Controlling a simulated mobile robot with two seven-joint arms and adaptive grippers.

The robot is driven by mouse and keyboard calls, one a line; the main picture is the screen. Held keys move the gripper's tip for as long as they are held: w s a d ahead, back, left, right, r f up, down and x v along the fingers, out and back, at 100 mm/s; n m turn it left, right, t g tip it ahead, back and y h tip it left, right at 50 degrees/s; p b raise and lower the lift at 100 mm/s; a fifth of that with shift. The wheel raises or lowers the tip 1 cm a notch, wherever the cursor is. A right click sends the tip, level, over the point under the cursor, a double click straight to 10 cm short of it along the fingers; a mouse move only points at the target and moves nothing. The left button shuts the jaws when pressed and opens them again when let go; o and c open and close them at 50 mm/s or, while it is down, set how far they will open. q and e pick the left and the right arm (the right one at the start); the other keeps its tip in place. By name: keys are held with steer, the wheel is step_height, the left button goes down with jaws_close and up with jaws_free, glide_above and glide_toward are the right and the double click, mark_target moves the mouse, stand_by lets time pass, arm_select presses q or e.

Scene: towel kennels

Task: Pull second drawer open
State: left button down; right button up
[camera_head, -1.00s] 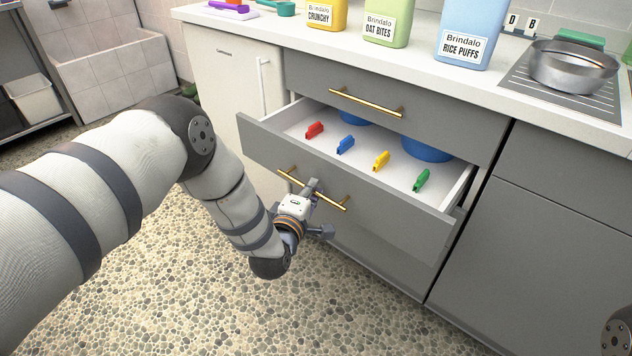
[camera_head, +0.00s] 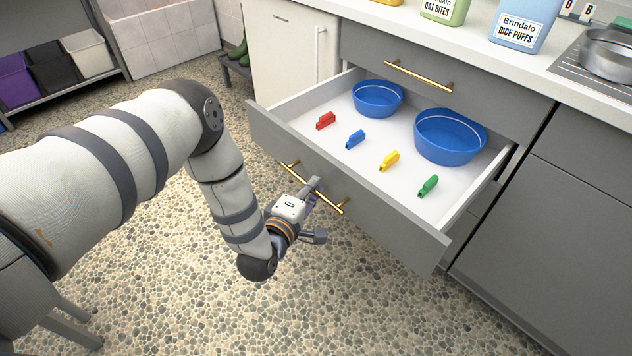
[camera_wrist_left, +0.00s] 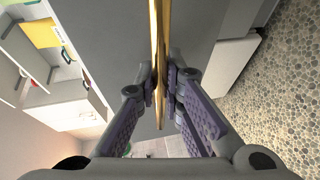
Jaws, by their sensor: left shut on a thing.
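The second drawer (camera_head: 345,190) is a grey drawer below the top one, and it stands far open. Its brass bar handle (camera_head: 291,170) runs across the front. My left gripper (camera_head: 313,192) is shut on this handle near its middle. In the left wrist view the handle (camera_wrist_left: 157,40) passes between the two fingers of the left gripper (camera_wrist_left: 160,82). Inside the drawer lie red (camera_head: 326,120), blue (camera_head: 355,139), yellow (camera_head: 389,160) and green (camera_head: 428,187) clips in a row, with a smaller blue bowl (camera_head: 378,98) and a larger blue bowl (camera_head: 450,138) behind them. My right gripper is not in view.
The top drawer (camera_head: 480,90) above is closed, with its own brass handle (camera_head: 418,76). The white counter (camera_head: 480,52) holds food containers and a steel pan (camera_head: 608,55). A shelf with bins (camera_head: 60,60) stands at the far left. The pebbled floor before the drawer is clear.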

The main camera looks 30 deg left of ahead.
arm_select(q)
steer(key=shift+a, duration=0.1)
steer(key=c, duration=1.7)
jaws_free()
steer(key=s, duration=0.4)
steer(key=s+r, duration=0.1)
steer(key=s, duration=0.3)
steer(key=s+r, duration=0.1)
steer(key=s, duration=0.3)
steer(key=shift+d+r, duration=0.1)
steer(key=shift+d, duration=0.25)
